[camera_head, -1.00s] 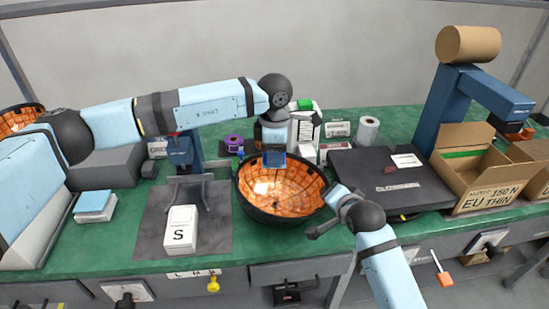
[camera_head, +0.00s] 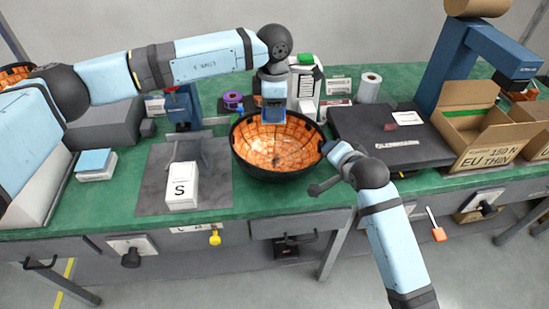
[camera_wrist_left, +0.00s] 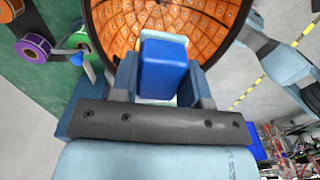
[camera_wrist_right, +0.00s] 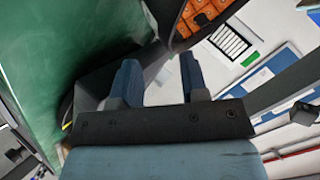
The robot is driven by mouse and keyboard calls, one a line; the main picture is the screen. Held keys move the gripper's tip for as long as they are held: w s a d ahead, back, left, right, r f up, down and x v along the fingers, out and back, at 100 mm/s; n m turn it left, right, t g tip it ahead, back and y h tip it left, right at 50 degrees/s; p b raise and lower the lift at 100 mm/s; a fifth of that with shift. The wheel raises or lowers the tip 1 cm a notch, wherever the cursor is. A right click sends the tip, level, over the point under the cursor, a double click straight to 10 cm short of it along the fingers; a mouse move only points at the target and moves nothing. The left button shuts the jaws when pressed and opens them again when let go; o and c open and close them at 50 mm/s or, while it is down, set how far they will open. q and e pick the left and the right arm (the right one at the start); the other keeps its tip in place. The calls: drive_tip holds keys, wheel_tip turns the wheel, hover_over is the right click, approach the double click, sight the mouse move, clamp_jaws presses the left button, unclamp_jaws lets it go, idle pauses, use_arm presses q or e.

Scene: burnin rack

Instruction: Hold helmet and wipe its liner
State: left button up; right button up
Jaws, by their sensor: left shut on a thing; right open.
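The helmet (camera_head: 262,163) lies upside down on the green bench, its dark shell open upward and its orange, grid-patterned liner (camera_head: 280,145) facing up. My left gripper (camera_head: 273,112) is over the back part of the helmet opening. In the left wrist view it is shut on a blue block (camera_wrist_left: 164,66) with a pale underside, and the liner lies beyond it. I cannot tell whether the block touches the liner. My right gripper (camera_head: 337,155) is open beside the helmet's right rim. In the right wrist view its fingers (camera_wrist_right: 158,82) are empty, with the rim just beyond them.
A grey mat with a white box marked S (camera_head: 182,188) lies left of the helmet. A dark flat panel (camera_head: 400,150) and open cardboard boxes (camera_head: 485,140) stand to the right. Purple tape (camera_head: 233,99) and a white roll (camera_head: 369,87) sit behind.

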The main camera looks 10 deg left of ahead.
drive_tip(key=v, duration=1)
drive_tip(key=shift+s, duration=0.2)
use_arm(q)
drive_tip(key=shift+a+r+p, duration=0.1)
drive_tip(key=shift+r+p, duration=0.2)
drive_tip(key=shift+r, duration=0.05)
use_arm(e)
drive_tip(key=s+d+f+n+h, duration=0.1)
drive_tip(key=s+d+f+n, duration=0.4)
drive_tip(key=s+f, duration=0.6)
drive_tip(key=s+d+f+n+h, duration=0.1)
drive_tip(key=s+d+f+n, duration=0.2)
drive_tip(key=s+d+f, duration=0.6)
use_arm(q)
drive_tip(key=s+a+r+m+p, duration=0.5)
drive_tip(key=r+m+p, duration=0.3)
drive_tip(key=m, duration=0.2)
drive_tip(key=s+a+r+m+p, duration=0.6)
drive_tip(key=s+r+m+p, duration=0.1)
drive_tip(key=m, duration=0.3)
drive_tip(key=shift+r+m+p, duration=0.3)
drive_tip(key=shift+r+p, duration=0.1)
drive_tip(key=shift+p, duration=0.5)
use_arm(e)
wheel_tip(320, 180, up, 12)
drive_tip(key=s+a, duration=0.1)
drive_tip(key=shift+s+a, duration=0.2)
drive_tip(key=shift+s, duration=0.15)
